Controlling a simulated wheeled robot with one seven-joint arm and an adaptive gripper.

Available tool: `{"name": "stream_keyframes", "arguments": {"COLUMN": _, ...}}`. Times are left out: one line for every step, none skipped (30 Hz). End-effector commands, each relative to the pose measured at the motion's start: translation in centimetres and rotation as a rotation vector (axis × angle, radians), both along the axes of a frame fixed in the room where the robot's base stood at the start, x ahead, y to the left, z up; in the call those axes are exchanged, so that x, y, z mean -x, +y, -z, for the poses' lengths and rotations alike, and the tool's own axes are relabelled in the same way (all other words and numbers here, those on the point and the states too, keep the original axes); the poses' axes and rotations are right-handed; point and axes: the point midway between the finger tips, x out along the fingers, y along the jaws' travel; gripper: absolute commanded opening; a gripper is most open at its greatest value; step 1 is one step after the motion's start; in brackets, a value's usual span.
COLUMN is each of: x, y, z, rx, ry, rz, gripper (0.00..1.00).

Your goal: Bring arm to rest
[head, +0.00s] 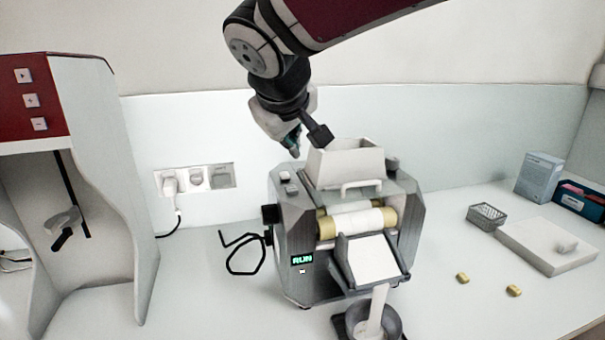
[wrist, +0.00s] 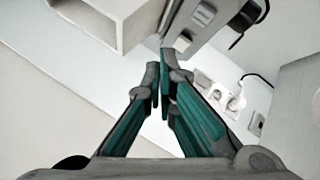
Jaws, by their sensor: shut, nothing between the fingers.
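My gripper (head: 294,150) hangs behind and to the left of the mill's white hopper (head: 345,166), pointing down, apart from it as far as I can tell. In the wrist view the teal-padded fingers (wrist: 160,82) are closed together with nothing between them. The mill (head: 310,240) stands on the counter with a lit green RUN display. White material lies on its rollers and front chute, and a white stream falls into a grey bowl (head: 388,320) below. The hopper (wrist: 110,22) also shows at the top of the wrist view.
A red and grey cabinet (head: 95,130) stands at left. Wall sockets (head: 196,180) with a plugged cable are behind. At right are a white board (head: 525,246), a wire basket (head: 486,216), boxes (head: 540,177) and two yellowish pieces (head: 463,278). The counter between is clear.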

Motion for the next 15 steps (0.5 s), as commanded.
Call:
{"name": "stream_keyframes", "arguments": {"x": 0.7, "y": -1.7, "z": -0.1, "rx": -0.003, "ry": 0.009, "rz": 0.029, "gripper": 0.00}}
{"name": "stream_keyframes", "arguments": {"x": 1.2, "y": -2.8, "z": 0.0, "rx": -0.007, "ry": 0.019, "rz": 0.049, "gripper": 0.00}}
{"name": "stream_keyframes", "arguments": {"x": 2.2, "y": -4.6, "z": 0.2, "rx": -0.014, "ry": 0.035, "rz": 0.083, "gripper": 0.00}}
{"name": "stream_keyframes", "arguments": {"x": 3.1, "y": -6.1, "z": 0.4, "rx": -0.020, "ry": 0.049, "rz": 0.110, "gripper": 0.00}}
{"name": "stream_keyframes", "arguments": {"x": 4.1, "y": -7.6, "z": 0.6, "rx": -0.029, "ry": 0.064, "rz": 0.139, "gripper": 0.00}}
{"name": "stream_keyframes", "arguments": {"x": 5.7, "y": -9.7, "z": 1.0, "rx": -0.044, "ry": 0.088, "rz": 0.181, "gripper": 0.00}}
{"name": "stream_keyframes", "arguments": {"x": 6.9, "y": -11.3, "z": 1.4, "rx": -0.056, "ry": 0.108, "rz": 0.214, "gripper": 0.00}}
{"name": "stream_keyframes", "arguments": {"x": 8.2, "y": -12.7, "z": 1.8, "rx": -0.071, "ry": 0.126, "rz": 0.245, "gripper": 0.00}}
{"name": "stream_keyframes", "arguments": {"x": 10.0, "y": -14.4, "z": 2.5, "rx": -0.091, "ry": 0.150, "rz": 0.286, "gripper": 0.00}}
{"name": "stream_keyframes", "arguments": {"x": 11.4, "y": -15.7, "z": 3.0, "rx": -0.109, "ry": 0.169, "rz": 0.316, "gripper": 0.00}}
{"name": "stream_keyframes", "arguments": {"x": 12.7, "y": -16.7, "z": 3.6, "rx": -0.127, "ry": 0.187, "rz": 0.344, "gripper": 0.00}}
{"name": "stream_keyframes", "arguments": {"x": 14.6, "y": -18.1, "z": 4.3, "rx": -0.154, "ry": 0.211, "rz": 0.383, "gripper": 0.00}}
{"name": "stream_keyframes", "arguments": {"x": 16.0, "y": -18.9, "z": 5.0, "rx": -0.175, "ry": 0.229, "rz": 0.410, "gripper": 0.00}}
{"name": "stream_keyframes", "arguments": {"x": 17.4, "y": -19.7, "z": 5.6, "rx": -0.198, "ry": 0.246, "rz": 0.435, "gripper": 0.00}}
{"name": "stream_keyframes", "arguments": {"x": 19.2, "y": -20.5, "z": 6.5, "rx": -0.230, "ry": 0.268, "rz": 0.467, "gripper": 0.00}}
